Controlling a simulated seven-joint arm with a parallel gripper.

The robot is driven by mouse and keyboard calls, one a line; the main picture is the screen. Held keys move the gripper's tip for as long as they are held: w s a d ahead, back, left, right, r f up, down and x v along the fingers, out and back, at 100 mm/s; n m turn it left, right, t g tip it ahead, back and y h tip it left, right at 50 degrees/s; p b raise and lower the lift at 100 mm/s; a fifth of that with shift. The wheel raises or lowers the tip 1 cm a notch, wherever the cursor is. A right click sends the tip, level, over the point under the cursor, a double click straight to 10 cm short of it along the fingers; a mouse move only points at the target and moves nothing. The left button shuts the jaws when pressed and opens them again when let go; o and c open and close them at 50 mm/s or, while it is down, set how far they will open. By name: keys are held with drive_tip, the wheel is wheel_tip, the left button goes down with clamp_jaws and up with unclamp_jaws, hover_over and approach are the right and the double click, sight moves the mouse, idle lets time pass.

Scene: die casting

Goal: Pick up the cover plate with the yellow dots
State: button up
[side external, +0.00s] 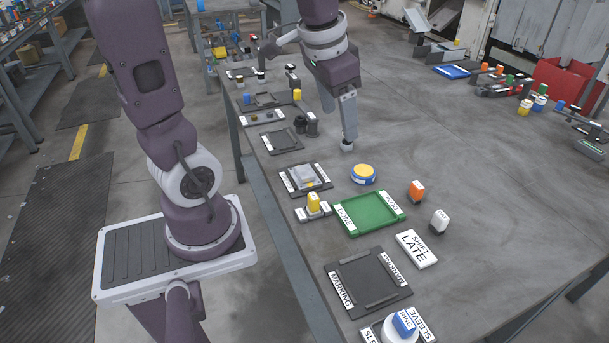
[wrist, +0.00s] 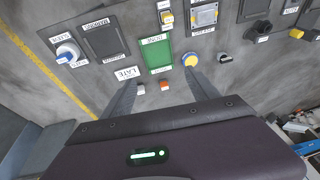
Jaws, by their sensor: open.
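A light grey plate with small yellow spots (side external: 304,176) lies in a dark labelled tray (side external: 287,186). It looks like the cover plate; the spots are too small to count. In the wrist view the plate (wrist: 204,15) is at the top edge, beyond the fingers and right of the green tray. My gripper (side external: 347,138) is above the bench, behind and to the right of the plate in the side view. In the wrist view my gripper (wrist: 160,90) has its two fingers spread apart, with nothing held between them.
A yellow-topped round puck (side external: 363,174), green tray (side external: 368,213), orange piece (side external: 416,191), white piece (side external: 439,219) and "LATE" block (side external: 416,249) stand nearby. A yellow-knobbed holder (side external: 313,204) sits just in front of the plate's tray.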

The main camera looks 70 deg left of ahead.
drive_tip(key=w+a+f+g, duration=0.1)
drive_tip(key=w+a+f, duration=0.2)
drive_tip(key=a+f, duration=0.3)
drive_tip(key=g+h, duration=0.1)
drive_tip(key=g, duration=0.1)
hover_over(302, 172)
drive_tip(key=f, duration=1.6)
drive_tip(key=shift+w+a, duration=0.35)
drive_tip(key=f, duration=0.6)
drive_tip(key=shift+s+d+f, duration=0.25)
drive_tip(key=shift+s+f, duration=0.1)
drive_tip(key=shift+r, duration=0.1)
clamp_jaws()
